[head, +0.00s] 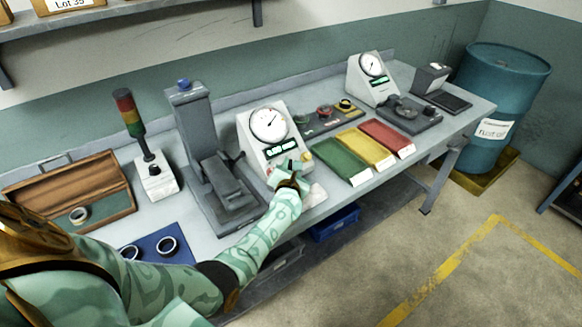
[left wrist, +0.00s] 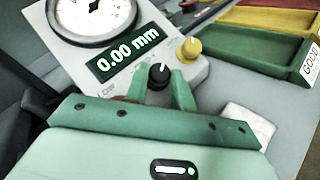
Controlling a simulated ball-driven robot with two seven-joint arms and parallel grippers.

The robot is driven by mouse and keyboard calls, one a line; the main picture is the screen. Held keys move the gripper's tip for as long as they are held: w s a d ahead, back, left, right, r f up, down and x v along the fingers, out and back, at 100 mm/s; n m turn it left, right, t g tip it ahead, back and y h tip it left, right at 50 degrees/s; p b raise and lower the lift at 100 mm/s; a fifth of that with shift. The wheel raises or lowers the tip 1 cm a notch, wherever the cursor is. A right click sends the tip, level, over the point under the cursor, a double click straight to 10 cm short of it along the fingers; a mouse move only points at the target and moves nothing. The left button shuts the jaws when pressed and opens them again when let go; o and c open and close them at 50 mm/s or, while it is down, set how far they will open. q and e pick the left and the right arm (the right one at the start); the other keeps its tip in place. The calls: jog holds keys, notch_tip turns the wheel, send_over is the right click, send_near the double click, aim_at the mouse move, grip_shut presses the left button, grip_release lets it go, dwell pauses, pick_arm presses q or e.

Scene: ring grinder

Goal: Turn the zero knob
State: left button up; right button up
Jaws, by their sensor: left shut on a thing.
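The near gauge (head: 262,150) is a light grey box with a round dial and a lit readout; in the left wrist view the readout (left wrist: 127,54) shows 0.00 mm. A black knob (left wrist: 159,73) with a white mark sits below the readout, and a yellow knob (left wrist: 191,48) is up and right of it. I cannot read which one is labelled zero. My left gripper (head: 289,168) reaches the gauge's lower front. In the wrist view its green fingers (left wrist: 160,88) are shut on the black knob, one on each side. My right gripper is not in view.
Green (head: 341,161), yellow (head: 366,147) and red (head: 388,138) trays lie to the right. A grey press-like fixture (head: 202,150) stands close left of the gauge. A white cloth or pad (left wrist: 245,122) lies beside my gripper. A second gauge (head: 370,78) stands farther back.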

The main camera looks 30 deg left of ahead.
pick_arm(q)
jog(key=o, duration=1)
jog(key=p+v, duration=0.1)
jog(key=v, duration=0.1)
jog(key=p+v, duration=0.2)
jog(key=v, duration=0.1)
jog(key=p+v, duration=0.2)
jog(key=v, duration=0.1)
jog(key=shift+r, duration=0.3)
jog(key=f+p+v, duration=0.1)
jog(key=p+v, duration=0.2)
jog(key=v, duration=0.5)
jog(key=shift+r, duration=0.25)
jog(key=shift+s+d, duration=0.1)
